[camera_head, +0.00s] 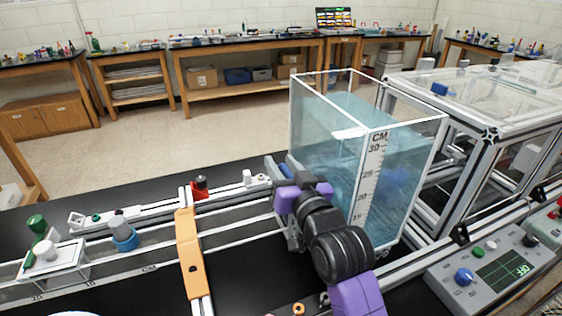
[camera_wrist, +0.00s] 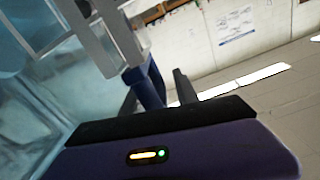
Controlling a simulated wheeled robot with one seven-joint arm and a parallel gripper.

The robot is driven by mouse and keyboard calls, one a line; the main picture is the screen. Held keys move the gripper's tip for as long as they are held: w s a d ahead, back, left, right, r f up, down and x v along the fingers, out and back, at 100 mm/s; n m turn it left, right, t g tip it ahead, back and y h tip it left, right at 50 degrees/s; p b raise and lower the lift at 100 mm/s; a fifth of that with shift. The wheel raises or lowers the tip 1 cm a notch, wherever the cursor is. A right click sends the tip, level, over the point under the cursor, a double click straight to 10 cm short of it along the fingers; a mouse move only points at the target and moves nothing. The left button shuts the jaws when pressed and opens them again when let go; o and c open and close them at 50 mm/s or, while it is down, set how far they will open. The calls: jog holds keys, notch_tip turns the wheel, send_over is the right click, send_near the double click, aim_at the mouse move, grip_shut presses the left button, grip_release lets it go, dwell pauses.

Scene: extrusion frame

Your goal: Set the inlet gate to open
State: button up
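A clear tank of water (camera_head: 365,165) with a CM scale stands right of centre on the black bench. My gripper (camera_head: 283,172) is at the tank's left side, low down, where the inlet gate seems to be, mostly hidden by my wrist. In the wrist view a blue handle (camera_wrist: 147,82) hangs below a clear and grey bracket (camera_wrist: 105,40) beside the tank wall. One dark finger of my gripper (camera_wrist: 160,92) stands to the right of the handle with a gap between. The other finger is largely hidden behind the handle. The gate's setting cannot be read.
A flume with rails (camera_head: 150,262) runs left from the tank, crossed by an orange bridge (camera_head: 189,255). A red-and-black fitting (camera_head: 200,187) sits on its far rail. A control panel (camera_head: 490,268) reading OFF is at right. A framed clear enclosure (camera_head: 490,105) stands behind it.

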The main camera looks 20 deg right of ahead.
jog(key=shift+w, duration=0.3)
grip_shut()
jog(key=shift+a, duration=0.15)
dwell(1.1)
